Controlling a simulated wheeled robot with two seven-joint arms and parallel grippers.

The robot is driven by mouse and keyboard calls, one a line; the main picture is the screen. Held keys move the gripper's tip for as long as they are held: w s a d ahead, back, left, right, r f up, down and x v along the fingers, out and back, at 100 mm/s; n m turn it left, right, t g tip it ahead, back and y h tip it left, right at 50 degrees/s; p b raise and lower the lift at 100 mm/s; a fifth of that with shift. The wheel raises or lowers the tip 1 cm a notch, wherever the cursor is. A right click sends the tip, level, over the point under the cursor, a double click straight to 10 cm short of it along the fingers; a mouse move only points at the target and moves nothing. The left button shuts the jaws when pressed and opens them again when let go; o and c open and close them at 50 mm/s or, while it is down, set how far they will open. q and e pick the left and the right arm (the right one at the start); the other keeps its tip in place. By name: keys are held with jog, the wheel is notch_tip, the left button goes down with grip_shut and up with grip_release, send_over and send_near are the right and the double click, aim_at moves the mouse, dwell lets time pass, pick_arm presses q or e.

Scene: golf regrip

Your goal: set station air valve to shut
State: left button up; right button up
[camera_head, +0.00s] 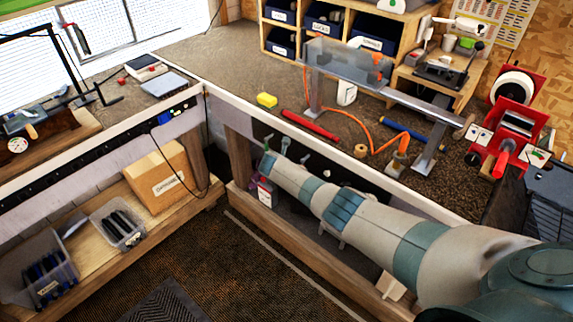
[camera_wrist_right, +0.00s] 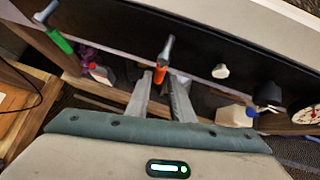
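My right arm reaches in from the right in the head view, its wrist (camera_head: 268,162) low in front of the bench's dark front panel. In the right wrist view my right gripper (camera_wrist_right: 162,75) has its two fingers apart, below a grey-stemmed piece with an orange end (camera_wrist_right: 160,74). The orange end shows at the gap between the fingertips; I cannot tell whether they touch it. A similar piece with a green end (camera_wrist_right: 60,41) hangs to the left. Neither is clearly identifiable as the air valve, and its setting cannot be read. My left gripper is out of view.
A white knob (camera_wrist_right: 220,71) sits right of the fingers. A lower shelf holds a cardboard box (camera_head: 160,180).

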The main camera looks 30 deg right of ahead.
jog(key=v, duration=1.2)
jog(key=shift+r, duration=0.2)
jog(key=shift+a, duration=0.1)
jog(key=s+a+f+m+g+y+b, duration=0.1)
jog(key=s+f+m+y+b, duration=0.15)
jog(key=s+f, duration=0.8)
jog(key=s+a+f+m+g+y+b, duration=0.15)
jog(key=s+f+m, duration=0.35)
jog(key=f, duration=1.1)
jog(key=s+a+f+m+y+b, duration=0.1)
jog(key=s+a+f+m, duration=0.1)
jog(key=s+f, duration=0.95)
jog(key=s+a+f+m+y+b, duration=0.1)
jog(key=s+f+m, duration=0.3)
jog(key=s, duration=0.9)
jog(key=s+a+f+m+g+b, duration=0.1)
jog(key=s+f+m, duration=0.3)
jog(key=s+f, duration=0.6)
jog(key=s+a+f+m+y+b, duration=0.1)
jog(key=s+f+m+b, duration=0.2)
jog(key=s, duration=1.4)
notch_tip(320, 180, down, 4)
jog(key=shift+a+f+m+y, duration=0.2)
jog(key=shift+a+m+y, duration=0.15)
jog(key=shift+m, duration=0.6)
jog(key=shift+g, duration=0.25)
